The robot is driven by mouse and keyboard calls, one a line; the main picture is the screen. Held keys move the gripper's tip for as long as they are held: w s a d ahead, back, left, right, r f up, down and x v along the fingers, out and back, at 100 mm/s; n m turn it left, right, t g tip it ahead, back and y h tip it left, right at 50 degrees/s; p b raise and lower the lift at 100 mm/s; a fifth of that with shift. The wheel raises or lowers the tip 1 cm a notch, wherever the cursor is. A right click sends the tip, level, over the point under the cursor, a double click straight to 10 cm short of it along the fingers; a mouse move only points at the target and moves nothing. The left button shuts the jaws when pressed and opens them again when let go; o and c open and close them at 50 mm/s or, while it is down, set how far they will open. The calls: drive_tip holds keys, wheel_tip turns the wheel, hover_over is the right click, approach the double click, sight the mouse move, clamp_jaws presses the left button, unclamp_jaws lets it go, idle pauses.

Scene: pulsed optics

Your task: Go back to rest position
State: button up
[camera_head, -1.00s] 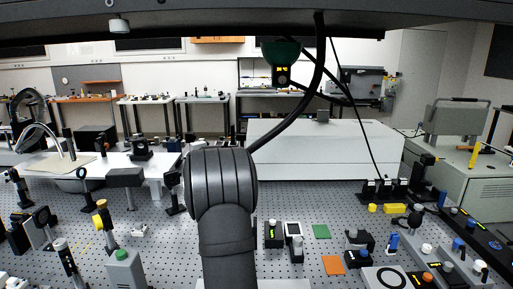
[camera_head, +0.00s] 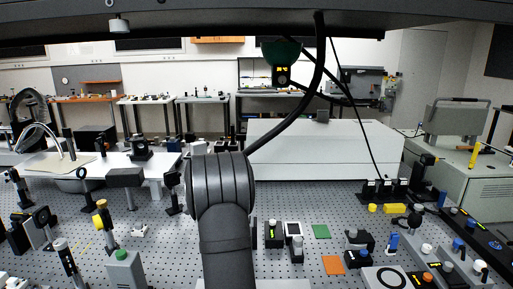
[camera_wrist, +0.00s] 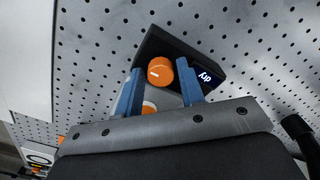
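My gripper (camera_wrist: 160,84) shows in the wrist view with two blue fingers spread apart. An orange knob (camera_wrist: 159,71) with a white mark appears between and just beyond the fingertips. The knob belongs to a dark box (camera_wrist: 176,46) with a small lit display (camera_wrist: 205,76). Another orange round part (camera_wrist: 148,107) shows partly between the fingers, nearer the palm. I see no clear grip on either part; how far the knob is from the tips is hard to tell. In the head view my own arm hides the gripper.
The perforated optics table (camera_head: 330,205) carries optics at left, including a grey box with a green button (camera_head: 123,255). At right are a green pad (camera_head: 321,231), an orange pad (camera_head: 333,265) and several knobbed devices. A large white box (camera_head: 320,150) stands behind.

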wheel_tip(320, 180, up, 16)
drive_tip(key=shift+f, duration=0.25)
drive_tip(key=o, duration=0.9)
drive_tip(key=shift+s+d+r+m, duration=0.2)
drive_tip(key=shift+s+d+m, duration=0.05)
drive_tip(key=shift+s+m, duration=0.15)
drive_tip(key=o, duration=0.5)
drive_tip(key=s+d+m+t, duration=0.1)
drive_tip(key=m, duration=0.1)
drive_tip(key=s+d+r+m+t+y, duration=0.1)
drive_tip(key=s+m, duration=0.1)
drive_tip(key=s+d+m+t+y, duration=0.1)
drive_tip(key=s+m, duration=0.1)
drive_tip(key=shift+s+d+r+m, duration=0.1)
drive_tip(key=shift+r+m, duration=0.1)
drive_tip(key=shift+m, duration=0.2)
drive_tip(key=shift+o, duration=0.2)
wheel_tip(320, 180, down, 9)
drive_tip(key=w+a+m+t, duration=0.1)
drive_tip(key=w, duration=0.1)
drive_tip(key=shift+w+a, duration=0.3)
drive_tip(key=shift+w, duration=0.05)
